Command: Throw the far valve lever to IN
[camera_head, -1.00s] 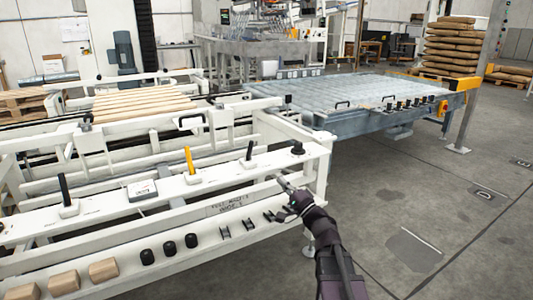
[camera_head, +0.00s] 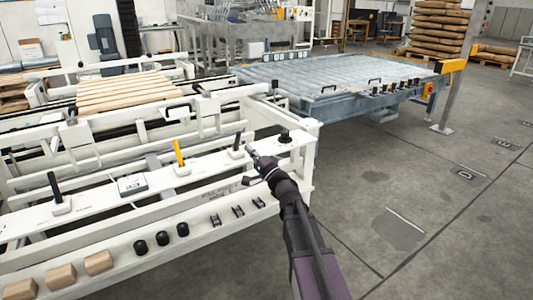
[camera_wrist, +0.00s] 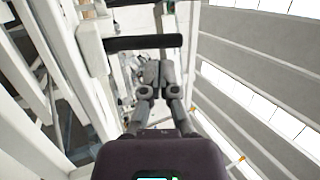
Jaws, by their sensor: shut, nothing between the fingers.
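A row of levers stands on the white rail (camera_head: 110,200) of the machine: a near black lever (camera_head: 54,184), a yellow lever (camera_head: 178,152) and the farthest black lever (camera_head: 237,142). The farthest one stands nearly upright on a small white base. My gripper (camera_head: 252,154) is shut and empty, just right of that farthest lever and close to it in the head view. Whether they touch cannot be told. In the wrist view my gripper (camera_wrist: 160,70) lies below a dark bar (camera_wrist: 145,43), which looks like a lever. No IN marking is readable.
A round black knob (camera_head: 284,137) sits right of my gripper on the same rail. Black buttons (camera_head: 161,238) and wooden blocks (camera_head: 99,262) line the front rail. A roller conveyor (camera_head: 330,85) stands behind. The floor at right is clear.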

